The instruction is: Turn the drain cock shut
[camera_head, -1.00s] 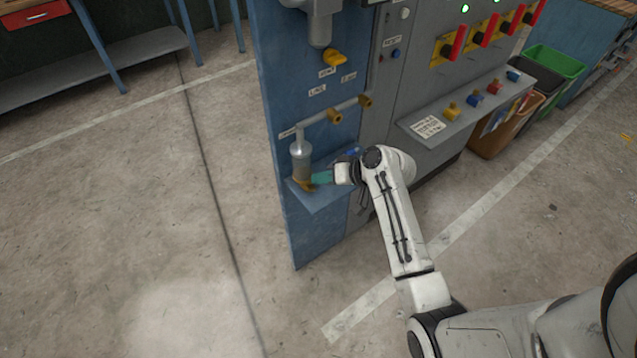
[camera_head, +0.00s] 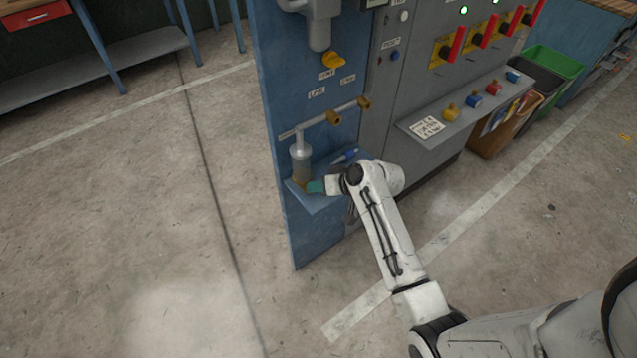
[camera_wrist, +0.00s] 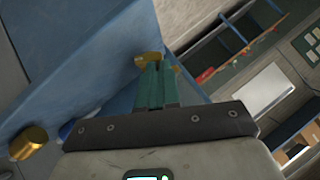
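A clear bowl (camera_head: 301,163) with amber liquid at its bottom stands at a small blue shelf on the blue panel in the head view. The drain cock is at its foot, mostly hidden there by my gripper (camera_head: 316,187). In the wrist view a brass part (camera_wrist: 147,60), apparently the cock, shows right at the tips of my gripper (camera_wrist: 159,66). The teal fingers are close together and seem to touch it. I see no clear gap between them, and I cannot tell whether a thin lever is pinched there.
Brass fittings (camera_head: 334,118) on a pipe sit above the bowl, with a yellow knob (camera_head: 333,60) higher up. A blue-handled part (camera_head: 346,155) is close behind my gripper. A grey control ledge (camera_head: 440,122) juts out at right. The floor at left is clear.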

